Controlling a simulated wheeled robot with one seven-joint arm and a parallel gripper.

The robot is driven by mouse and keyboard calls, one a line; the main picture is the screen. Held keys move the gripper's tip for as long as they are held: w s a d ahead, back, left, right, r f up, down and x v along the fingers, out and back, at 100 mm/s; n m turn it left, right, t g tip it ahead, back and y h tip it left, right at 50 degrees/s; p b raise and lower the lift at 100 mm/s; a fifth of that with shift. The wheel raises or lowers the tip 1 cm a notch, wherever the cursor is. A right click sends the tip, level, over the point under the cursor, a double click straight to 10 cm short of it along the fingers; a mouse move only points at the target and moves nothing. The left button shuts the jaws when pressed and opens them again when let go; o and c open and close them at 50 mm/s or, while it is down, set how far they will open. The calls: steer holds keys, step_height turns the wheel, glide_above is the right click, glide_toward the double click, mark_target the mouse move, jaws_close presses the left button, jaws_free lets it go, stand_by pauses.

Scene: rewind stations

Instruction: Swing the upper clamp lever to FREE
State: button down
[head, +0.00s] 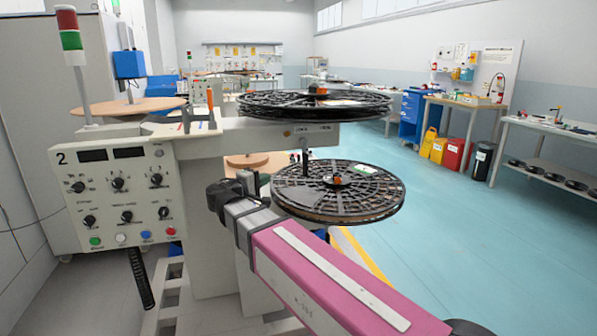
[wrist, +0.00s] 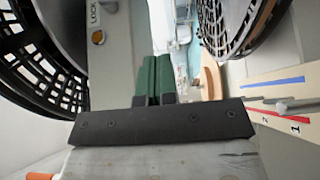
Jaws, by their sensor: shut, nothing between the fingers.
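The upper arm (head: 255,137) of the station carries a LOCK label and a small orange-yellow pivot (head: 287,133). In the wrist view the LOCK label (wrist: 95,14) and the pivot (wrist: 98,37) show left of my fingers. A dark upright piece (head: 305,162) hangs below the arm in the head view; I cannot tell whether it is the upper clamp lever. No FREE label is readable. My gripper (wrist: 153,60) has its green fingers shut together, empty, close to the arm's face. In the head view I cannot make out the fingertips.
The upper reel (head: 315,106) sits above the arm and the lower reel (head: 337,192) below it. The control panel (head: 118,195) stands at left. A plate with red and blue strips (wrist: 275,82) is right of my fingers. Open floor (head: 470,240) lies right.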

mark_target(305, 165)
steer(key=s+d+x, duration=0.2)
steer(key=x, duration=1.1)
steer(key=shift+d+f, duration=0.1)
steer(key=shift+d, duration=0.05)
stand_by(0.5)
